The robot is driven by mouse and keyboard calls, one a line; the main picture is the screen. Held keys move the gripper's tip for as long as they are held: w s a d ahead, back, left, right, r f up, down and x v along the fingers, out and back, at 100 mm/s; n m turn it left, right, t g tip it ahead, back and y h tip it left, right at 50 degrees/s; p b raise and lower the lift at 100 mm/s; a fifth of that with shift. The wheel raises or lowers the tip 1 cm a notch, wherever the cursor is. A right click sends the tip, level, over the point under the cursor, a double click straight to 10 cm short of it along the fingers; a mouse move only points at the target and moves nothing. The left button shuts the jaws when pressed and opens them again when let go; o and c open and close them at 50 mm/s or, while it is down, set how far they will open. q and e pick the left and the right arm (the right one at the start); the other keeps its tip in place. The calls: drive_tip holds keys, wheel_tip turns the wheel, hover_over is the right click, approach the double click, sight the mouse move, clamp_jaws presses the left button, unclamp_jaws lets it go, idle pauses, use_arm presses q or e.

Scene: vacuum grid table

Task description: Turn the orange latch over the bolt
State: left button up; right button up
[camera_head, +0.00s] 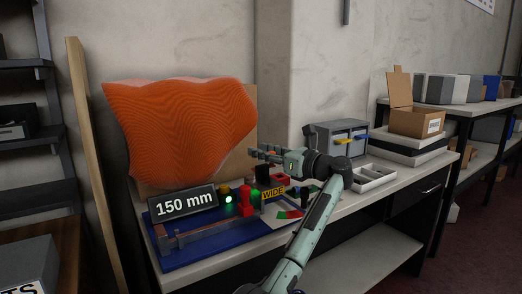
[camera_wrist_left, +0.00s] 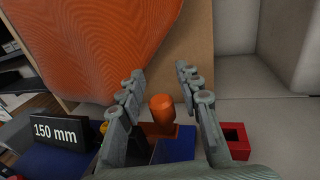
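My left gripper (camera_head: 262,153) reaches over the back of the workbench from the right, above the fixture area. In the left wrist view my left gripper (camera_wrist_left: 160,72) has its fingers spread apart. An upright orange knob (camera_wrist_left: 161,107), which looks like the latch, stands between and beyond them on a dark reddish base, with no clear contact. I cannot make out the knob behind the gripper in the head view. The bolt cannot be told apart in either view. My right gripper is not in view.
A blue fixture board (camera_head: 210,246) carries a "150 mm" sign (camera_head: 183,203) and a red part (camera_head: 247,199) beside a yellow "WIDE" label (camera_head: 273,194). A large orange wavy panel (camera_head: 180,125) stands behind. A grey tray (camera_head: 372,178) lies to the right. A red hollow block (camera_wrist_left: 236,138) sits right of the fingers.

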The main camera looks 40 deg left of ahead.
use_arm(q)
drive_tip(key=shift+w+a, duration=0.1)
drive_tip(key=shift+a, duration=0.3)
clamp_jaws()
